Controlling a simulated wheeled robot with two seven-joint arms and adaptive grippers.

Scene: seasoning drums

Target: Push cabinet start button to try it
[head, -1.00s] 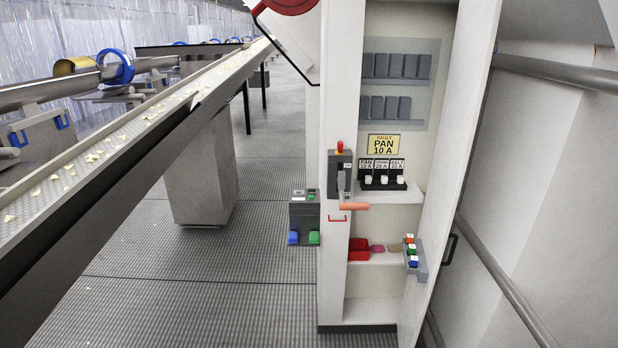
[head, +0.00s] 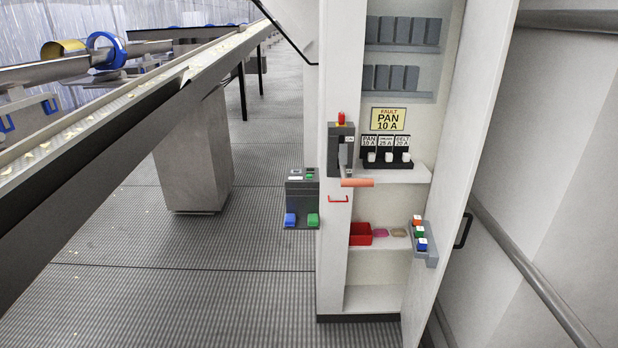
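The white cabinet (head: 332,260) stands open in the middle, its door (head: 470,110) swung to the right. A dark control box (head: 301,192) is on its left side, with a small green and a dark patch on top, too small to read. A grey switch unit (head: 341,150) on the cabinet's front edge has a red lamp (head: 341,118) on top and an orange handle (head: 355,182) sticking out to the right. I cannot tell which part is the start button. Neither gripper is in view.
Inside are a yellow "FAULT PAN 10 A" sign (head: 388,119), three labelled fuse holders (head: 388,155) and a red bin (head: 360,235). A small rack of coloured blocks (head: 421,245) is on the door. A conveyor (head: 120,135) runs along the left. Floor between is clear.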

